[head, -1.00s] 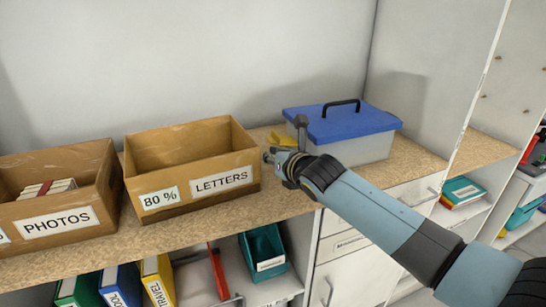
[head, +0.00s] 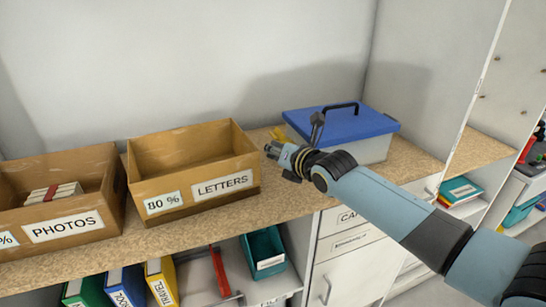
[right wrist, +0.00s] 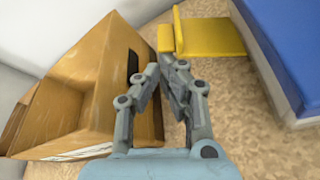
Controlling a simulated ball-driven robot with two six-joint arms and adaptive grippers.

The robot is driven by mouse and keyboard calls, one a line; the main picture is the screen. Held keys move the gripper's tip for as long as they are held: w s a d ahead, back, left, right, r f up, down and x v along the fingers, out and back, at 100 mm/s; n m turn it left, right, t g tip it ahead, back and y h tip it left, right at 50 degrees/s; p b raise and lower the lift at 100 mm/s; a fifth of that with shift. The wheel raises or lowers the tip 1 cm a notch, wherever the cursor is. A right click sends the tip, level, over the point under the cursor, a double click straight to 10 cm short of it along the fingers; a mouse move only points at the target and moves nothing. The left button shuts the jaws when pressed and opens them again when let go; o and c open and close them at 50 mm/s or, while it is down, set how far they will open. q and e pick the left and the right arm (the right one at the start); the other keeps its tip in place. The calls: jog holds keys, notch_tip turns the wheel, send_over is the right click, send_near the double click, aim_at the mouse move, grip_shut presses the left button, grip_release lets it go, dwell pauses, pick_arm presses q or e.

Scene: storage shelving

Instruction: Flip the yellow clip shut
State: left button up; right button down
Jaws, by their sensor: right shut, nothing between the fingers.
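The yellow clip (right wrist: 215,37) lies on the speckled shelf board between the letters box and the blue-lidded box. In the right wrist view it has a flat plate and a raised flap on its left side, so it stands open. In the head view only a bit of the clip (head: 278,133) shows behind my right gripper (head: 271,151). In the right wrist view my right gripper (right wrist: 166,65) is shut and empty, its fingertips close to the near end of the raised flap. I cannot tell whether they touch. My left gripper is not in view.
The cardboard letters box (head: 215,190) stands close on the left, with the photos box (head: 62,228) beyond it. The blue-lidded box (head: 350,125) stands close on the right. Bare board (head: 300,195) lies in front of the clip.

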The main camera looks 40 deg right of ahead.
aim_at(282, 137)
jog(key=r+m+b, duration=0.1)
jog(key=b, duration=0.1)
jog(key=d+r+m+t+y+b, duration=0.1)
jog(key=m+b, duration=0.1)
jog(key=b, duration=0.1)
jog(key=d+r+m+y+b, duration=0.1)
jog(key=m+b, duration=0.1)
jog(key=shift+s+r+b, duration=0.15)
jog(key=shift+s+b, duration=0.15)
jog(key=shift+b, duration=0.05)
jog(key=shift+d+r+t+b, duration=0.3)
jog(key=shift+d+r+b, duration=0.05)
jog(key=shift+r+b, duration=0.15)
jog(key=shift+s+d, duration=0.1)
jog(key=shift+s, duration=0.05)
